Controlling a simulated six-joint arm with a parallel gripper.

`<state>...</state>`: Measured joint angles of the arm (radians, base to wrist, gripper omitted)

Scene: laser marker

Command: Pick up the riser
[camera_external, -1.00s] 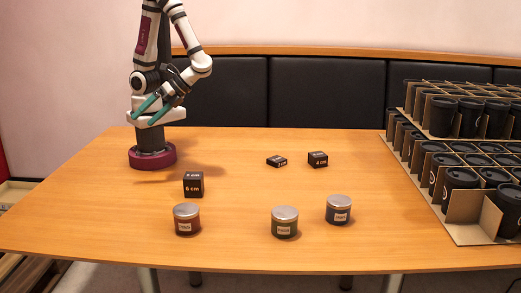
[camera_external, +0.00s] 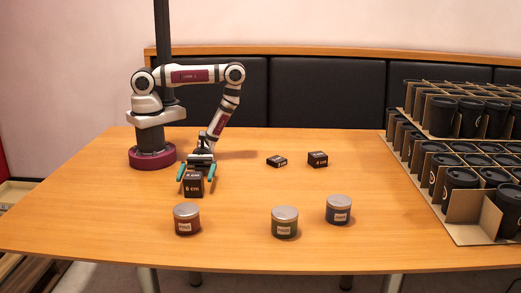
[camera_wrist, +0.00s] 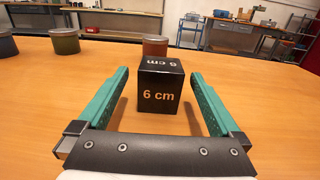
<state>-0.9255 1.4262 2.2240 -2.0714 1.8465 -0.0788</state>
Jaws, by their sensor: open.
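Three black riser blocks stand on the wooden table. The largest, the 6 cm riser (camera_external: 193,187), stands at the left in the external view, and the wrist view shows it (camera_wrist: 161,88) with "6 cm" on its front and top. A 4 cm riser (camera_external: 317,159) and a flatter riser (camera_external: 277,161) stand further right. My gripper (camera_external: 196,174) is low over the table at the 6 cm riser. In the wrist view its green fingers (camera_wrist: 161,83) are open, one on each side of the riser, with gaps on both sides.
A green tin (camera_external: 285,222) and a blue tin (camera_external: 338,209) stand further right. Cardboard crates of black cups (camera_external: 462,222) fill the right end. The table's middle is clear.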

